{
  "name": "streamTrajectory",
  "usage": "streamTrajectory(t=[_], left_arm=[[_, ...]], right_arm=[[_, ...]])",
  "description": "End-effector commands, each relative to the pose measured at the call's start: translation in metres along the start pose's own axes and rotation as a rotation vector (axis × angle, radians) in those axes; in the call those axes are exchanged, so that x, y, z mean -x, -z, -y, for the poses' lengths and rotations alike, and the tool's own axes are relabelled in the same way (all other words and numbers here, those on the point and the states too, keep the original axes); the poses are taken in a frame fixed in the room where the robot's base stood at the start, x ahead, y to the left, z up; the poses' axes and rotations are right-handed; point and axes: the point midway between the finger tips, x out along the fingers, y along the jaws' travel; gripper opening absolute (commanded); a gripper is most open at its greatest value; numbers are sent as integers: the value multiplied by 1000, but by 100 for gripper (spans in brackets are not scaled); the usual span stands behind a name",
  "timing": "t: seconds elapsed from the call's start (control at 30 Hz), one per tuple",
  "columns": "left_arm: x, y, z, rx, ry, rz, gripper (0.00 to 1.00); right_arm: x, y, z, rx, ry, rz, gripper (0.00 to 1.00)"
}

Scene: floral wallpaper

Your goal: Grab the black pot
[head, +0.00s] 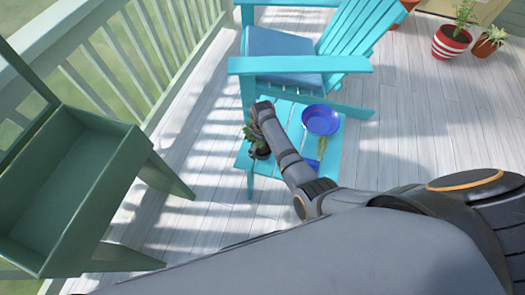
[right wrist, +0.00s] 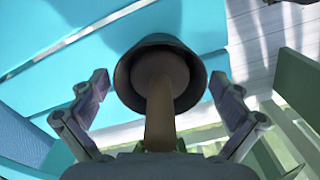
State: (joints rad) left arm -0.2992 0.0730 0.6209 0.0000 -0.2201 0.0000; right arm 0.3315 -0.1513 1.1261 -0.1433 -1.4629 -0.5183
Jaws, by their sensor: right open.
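The black pot (head: 262,153) stands on the turquoise side table (head: 293,180), with a small green plant (head: 249,131) in it, partly hidden by my right arm. In the right wrist view the dark round pot (right wrist: 162,44) is straight ahead, with a brown stem-like shape coming out of its middle. My right gripper (right wrist: 159,78) is open, with one finger on each side of the pot. A gap shows between each finger and the pot. My left gripper is in neither view.
A blue bowl (head: 321,119) stands on the same table, with a small yellow-green item (head: 321,147) near it. A turquoise chair (head: 300,65) is behind. A green planter box (head: 65,185) and a railing (head: 140,50) are at left.

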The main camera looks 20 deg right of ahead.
Motion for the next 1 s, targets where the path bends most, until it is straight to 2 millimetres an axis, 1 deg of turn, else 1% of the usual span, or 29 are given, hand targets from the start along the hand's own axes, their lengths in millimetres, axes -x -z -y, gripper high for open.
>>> streamTrajectory(t=[0.2, 0.23, 0.6, 0.87, 1.0], left_arm=[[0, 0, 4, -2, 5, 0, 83], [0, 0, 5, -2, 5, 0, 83], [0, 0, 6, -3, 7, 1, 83], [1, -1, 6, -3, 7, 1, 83], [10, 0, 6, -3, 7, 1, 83]], right_arm=[[-2, 0, 0, 0, -1, -1, 100], [-2, 0, 0, 0, -1, -1, 99], [-2, 0, 0, 0, -1, 0, 48], [0, 0, 0, -1, -1, -1, 48], [9, 0, -1, -1, -1, -1, 48]])
